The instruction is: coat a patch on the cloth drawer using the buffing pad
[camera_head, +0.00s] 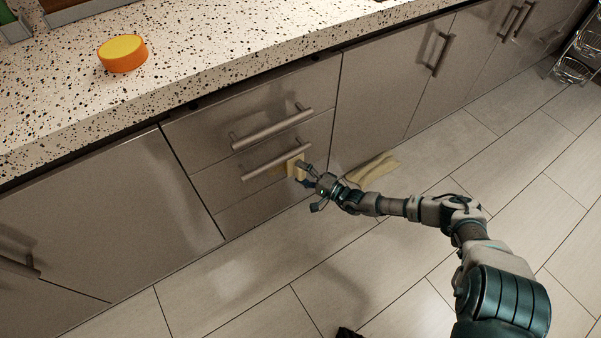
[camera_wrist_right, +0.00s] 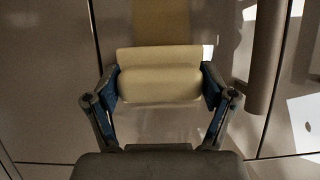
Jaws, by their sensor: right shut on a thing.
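My right gripper (camera_head: 307,178) is shut on the buffing pad (camera_head: 295,166), a pale yellow block. It holds the pad at the front of a grey drawer (camera_head: 232,182), close to the lower bar handle (camera_head: 272,160). In the right wrist view the pad (camera_wrist_right: 160,83) sits between the fingertips of the gripper (camera_wrist_right: 160,88). A pale yellow band (camera_wrist_right: 160,22) shows on the drawer front just past the pad. I cannot tell whether the pad touches the front. The drawer looks closed.
A folded yellow cloth (camera_head: 371,170) lies on the floor by the cabinets. A wire rack (camera_head: 575,68) stands at the far right. The tiled floor in front is mostly clear.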

